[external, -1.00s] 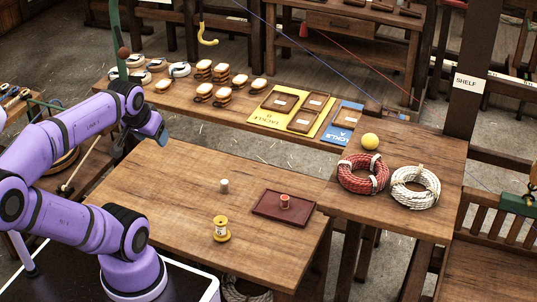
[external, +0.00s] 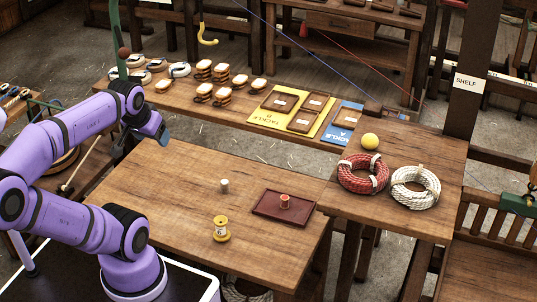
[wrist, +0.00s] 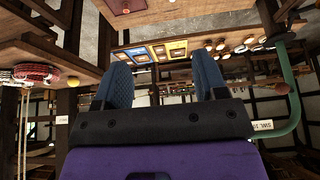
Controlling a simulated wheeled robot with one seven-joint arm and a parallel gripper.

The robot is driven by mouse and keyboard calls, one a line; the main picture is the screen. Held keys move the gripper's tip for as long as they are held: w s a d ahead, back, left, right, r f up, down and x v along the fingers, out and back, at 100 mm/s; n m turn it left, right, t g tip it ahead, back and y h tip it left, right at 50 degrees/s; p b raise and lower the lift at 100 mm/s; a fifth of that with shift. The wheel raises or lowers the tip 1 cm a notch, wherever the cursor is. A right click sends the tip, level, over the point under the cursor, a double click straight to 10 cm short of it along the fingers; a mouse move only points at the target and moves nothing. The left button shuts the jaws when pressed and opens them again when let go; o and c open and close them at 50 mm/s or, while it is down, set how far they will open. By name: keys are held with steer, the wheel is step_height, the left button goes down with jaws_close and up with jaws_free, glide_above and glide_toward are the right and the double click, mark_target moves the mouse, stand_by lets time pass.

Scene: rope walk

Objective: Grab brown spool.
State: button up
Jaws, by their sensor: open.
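No clearly brown spool shows. A yellow spool with a pale winding (external: 221,229) stands upright near the front of the wooden table (external: 150,205). A small pale grey-white spool or cylinder (external: 225,186) stands behind it. A small red-orange spool (external: 284,201) stands in a dark red tray (external: 270,209) at the table's right. My gripper (external: 163,136) is raised over the table's back left edge, apart from all of these. In the wrist view its two blue fingers (wrist: 164,82) are spread with nothing between them.
A red rope coil (external: 362,174), a white rope coil (external: 415,187) and a yellow ball (external: 370,141) lie on the right-hand table. The near table's left side is clear.

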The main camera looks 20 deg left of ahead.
steer(key=w+f+n+g, duration=0.1)
steer(key=w+f, duration=0.1)
steer(key=w, duration=1.2)
steer(key=n+g, duration=0.3)
steer(key=g, duration=0.1)
glide_above(225, 181)
steer(key=s, duration=0.1)
steer(key=f, duration=3.9)
steer(key=shift+d+f, duration=0.15)
steer(key=shift+d, duration=0.15)
step_height(225, 181, down, 6)
steer(key=shift+f, duration=0.2)
steer(key=shift+w+a+f, duration=0.15)
steer(key=shift+w+f, duration=0.05)
steer(key=shift+f, duration=1.15)
steer(key=shift+w+a+f, duration=0.1)
steer(key=shift+w+f, duration=0.05)
steer(key=shift+f, duration=1.15)
steer(key=c, duration=1)
